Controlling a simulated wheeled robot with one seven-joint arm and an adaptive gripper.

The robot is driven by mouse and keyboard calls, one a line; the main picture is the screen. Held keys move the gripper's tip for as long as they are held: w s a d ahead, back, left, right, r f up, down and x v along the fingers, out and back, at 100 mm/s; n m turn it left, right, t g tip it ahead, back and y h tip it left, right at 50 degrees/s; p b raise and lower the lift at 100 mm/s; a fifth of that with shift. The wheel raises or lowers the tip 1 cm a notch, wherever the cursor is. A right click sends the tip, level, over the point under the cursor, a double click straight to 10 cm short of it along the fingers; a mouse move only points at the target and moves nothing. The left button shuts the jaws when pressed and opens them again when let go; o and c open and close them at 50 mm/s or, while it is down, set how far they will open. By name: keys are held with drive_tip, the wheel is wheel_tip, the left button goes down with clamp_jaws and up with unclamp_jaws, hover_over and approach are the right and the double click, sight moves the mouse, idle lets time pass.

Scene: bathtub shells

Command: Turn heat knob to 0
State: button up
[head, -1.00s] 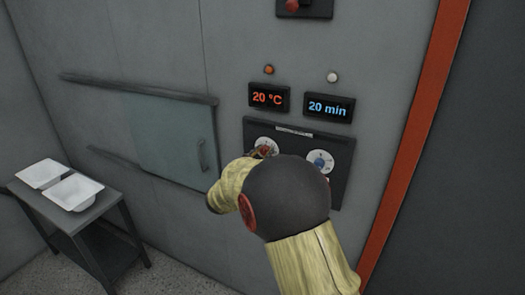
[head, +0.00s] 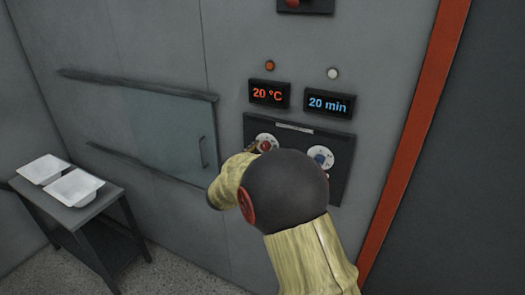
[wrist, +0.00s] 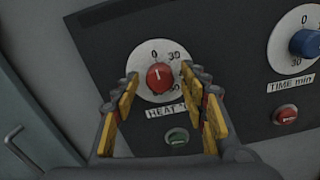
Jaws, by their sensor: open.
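The red heat knob (wrist: 160,77) sits on a white dial marked 0 and 30 at the top, above a partly covered "HEAT" label. A pale mark on the knob points roughly upward. In the head view the heat knob (head: 265,146) shows just past my arm. The heat display (head: 269,94) reads 20 °C. My gripper (wrist: 160,80) is open, with its yellow-padded fingers on either side of the knob in the wrist view. I cannot tell whether they touch it. In the head view my wrist mostly hides the gripper.
A blue time knob (wrist: 306,43) is to the right, with a red button (wrist: 285,114) below it. A green button (wrist: 177,136) lies below the heat dial. The time display (head: 328,104) reads 20 min. White tubs (head: 74,188) stand on a table (head: 103,203) at left.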

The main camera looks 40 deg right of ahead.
drive_tip(key=v, duration=1.2)
drive_tip(key=shift+f, duration=0.1)
idle(0.4)
drive_tip(key=s+a+f+m+g+y, duration=0.35)
drive_tip(key=s+f+m, duration=0.25)
drive_tip(key=s, duration=0.3)
drive_tip(key=s+a+f+m+g+y, duration=0.2)
drive_tip(key=s+f+m+g+y, duration=0.2)
drive_tip(key=s+f+m, duration=0.3)
drive_tip(key=s+a+r+m+t+y, duration=0.3)
drive_tip(key=s+a+r+y, duration=0.1)
drive_tip(key=a, duration=0.6)
drive_tip(key=s+a+r+m+t+y, duration=0.3)
drive_tip(key=s+a+r+m+y, duration=0.1)
drive_tip(key=a, duration=0.6)
wheel_tip(320, 180, up, 3)
drive_tip(key=shift+s+a+r+y, duration=0.2)
drive_tip(key=shift+s+y, duration=0.35)
drive_tip(key=shift+s, duration=0.45)
